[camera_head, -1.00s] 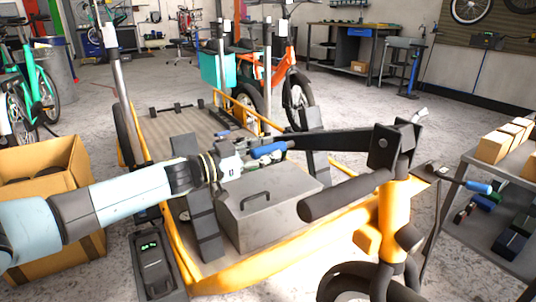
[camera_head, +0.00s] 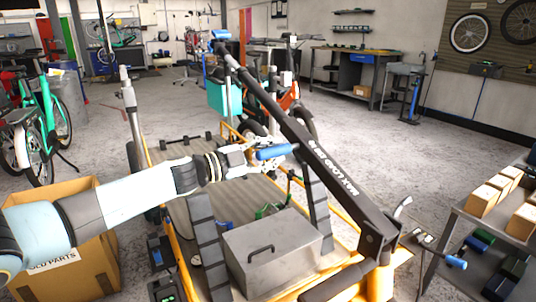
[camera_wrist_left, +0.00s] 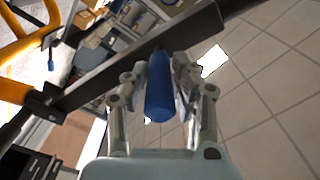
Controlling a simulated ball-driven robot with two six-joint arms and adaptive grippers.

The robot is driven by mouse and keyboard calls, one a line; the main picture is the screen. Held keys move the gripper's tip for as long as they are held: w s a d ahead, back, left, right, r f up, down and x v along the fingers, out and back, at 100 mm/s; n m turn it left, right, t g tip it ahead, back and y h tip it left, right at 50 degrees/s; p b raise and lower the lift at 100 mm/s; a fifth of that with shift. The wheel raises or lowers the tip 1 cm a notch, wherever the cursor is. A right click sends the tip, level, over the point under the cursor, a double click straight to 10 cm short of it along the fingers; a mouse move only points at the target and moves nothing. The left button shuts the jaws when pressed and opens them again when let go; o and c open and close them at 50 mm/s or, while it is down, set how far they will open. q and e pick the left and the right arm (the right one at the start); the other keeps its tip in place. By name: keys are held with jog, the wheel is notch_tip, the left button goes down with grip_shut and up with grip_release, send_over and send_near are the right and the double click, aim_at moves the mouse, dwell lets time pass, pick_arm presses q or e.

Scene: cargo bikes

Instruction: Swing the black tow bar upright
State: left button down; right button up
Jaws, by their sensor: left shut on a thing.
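The black tow bar (camera_head: 315,165), with white lettering along its side, slants up and to the left from its pivot (camera_head: 375,246) at the front of the yellow cargo bike frame (camera_head: 182,262). It is raised but still tilted, not vertical. A blue handle (camera_head: 274,152) sticks out from the bar's side. My left gripper (camera_head: 260,151) is shut on this handle. In the left wrist view the blue handle (camera_wrist_left: 159,88) sits between the two fingers, and the dark bar (camera_wrist_left: 130,62) crosses just beyond it. My right gripper is not in view.
A grey lidded box (camera_head: 290,238) sits on the cargo bed below the bar. Black upright straps (camera_head: 206,240) stand beside it. A cardboard box (camera_head: 85,270) is at the lower left. A shelf cart with small boxes (camera_head: 485,200) stands at right. Open floor lies behind.

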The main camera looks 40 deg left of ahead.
pick_arm(q)
jog(key=s+d+r+m+p, duration=0.2)
jog(key=d+r+m+p, duration=0.2)
jog(key=d+r+p, duration=0.2)
jog(key=s+d+r+m+p, duration=0.2)
jog(key=d+r+m+p, duration=0.2)
jog(key=r+p, duration=0.5)
jog(key=shift+s+d+r+p, duration=0.15)
jog(key=shift+s+d+p, duration=0.25)
jog(key=shift+d, duration=0.5)
jog(key=c, duration=1.1)
grip_release()
jog(key=v, duration=1.2)
